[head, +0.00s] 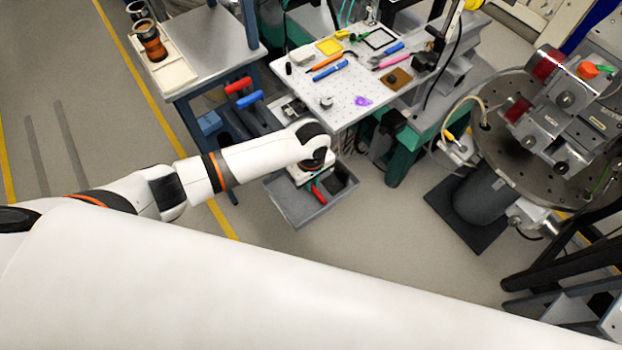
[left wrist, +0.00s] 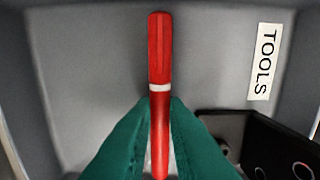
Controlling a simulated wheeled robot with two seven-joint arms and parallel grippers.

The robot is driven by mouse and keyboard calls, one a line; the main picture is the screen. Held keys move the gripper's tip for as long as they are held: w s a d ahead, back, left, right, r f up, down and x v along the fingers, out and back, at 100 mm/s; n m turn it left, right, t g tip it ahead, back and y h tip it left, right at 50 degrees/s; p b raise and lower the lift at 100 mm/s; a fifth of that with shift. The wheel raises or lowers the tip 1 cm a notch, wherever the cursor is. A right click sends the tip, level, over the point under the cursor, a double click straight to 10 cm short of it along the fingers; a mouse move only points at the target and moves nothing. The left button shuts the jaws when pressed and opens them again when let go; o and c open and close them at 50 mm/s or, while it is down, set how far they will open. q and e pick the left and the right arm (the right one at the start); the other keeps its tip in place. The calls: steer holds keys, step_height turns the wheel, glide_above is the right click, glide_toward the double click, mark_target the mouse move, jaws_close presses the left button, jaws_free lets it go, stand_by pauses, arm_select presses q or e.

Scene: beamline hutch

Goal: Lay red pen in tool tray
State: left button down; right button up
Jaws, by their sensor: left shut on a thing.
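The red pen (left wrist: 160,60) is in the green fingers of my left gripper (left wrist: 160,125), which is shut on it. The pen points lengthwise away from the fingers, with a pale band near the fingertips. Behind it is the grey inside of the tool tray (left wrist: 80,60), with a white TOOLS label (left wrist: 265,62). In the head view my left gripper (head: 308,183) is at the tray (head: 284,204), with the red pen (head: 318,195) over its inside. I cannot tell whether the pen touches the tray floor. My right gripper is not in view.
A black box (left wrist: 265,148) takes up one corner of the tray. Above the tray in the picture is a perforated white board (head: 345,108) with pens and small tools. A grey side table (head: 215,50) is at upper left. Round metal equipment (head: 490,170) stands at right.

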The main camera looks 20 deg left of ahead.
arm_select(q)
steer(key=c, duration=1.4)
jaws_free()
steer(key=shift+c, duration=0.2)
step_height(320, 180, up, 12)
steer(key=shift+r, duration=0.15)
